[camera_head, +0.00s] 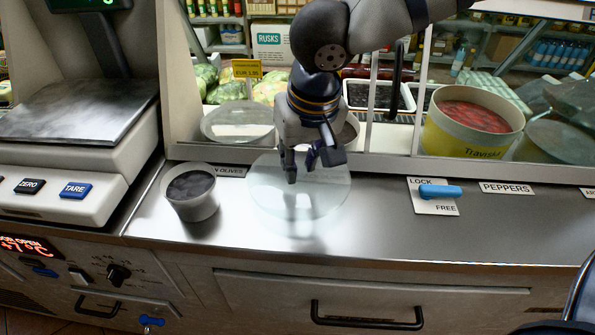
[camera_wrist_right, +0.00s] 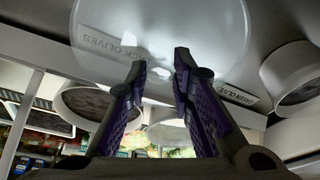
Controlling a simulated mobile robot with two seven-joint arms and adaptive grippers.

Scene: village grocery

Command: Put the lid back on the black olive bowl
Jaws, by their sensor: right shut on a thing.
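A clear round lid (camera_head: 335,190) shows below my right gripper (camera_head: 307,165), in front of the glass case; it also shows at the top of the wrist view (camera_wrist_right: 205,25). The right gripper points down and is shut on the lid near its middle; the knob is hard to make out. I cannot tell the lid's exact height over the counter. A bowl with dark contents (camera_wrist_right: 90,103), likely the black olive bowl, stands at left in the wrist view; in the head view my arm mostly hides it. My left gripper is not in view.
A pale tub with dark contents (camera_head: 192,195) stands left on the steel counter (camera_head: 370,240). Behind are a clear-lidded bowl (camera_head: 238,122), a case post (camera_head: 420,90) and a yellow tub of red peppers (camera_head: 470,125). A blue lock handle (camera_head: 440,191) lies right; between is bare counter.

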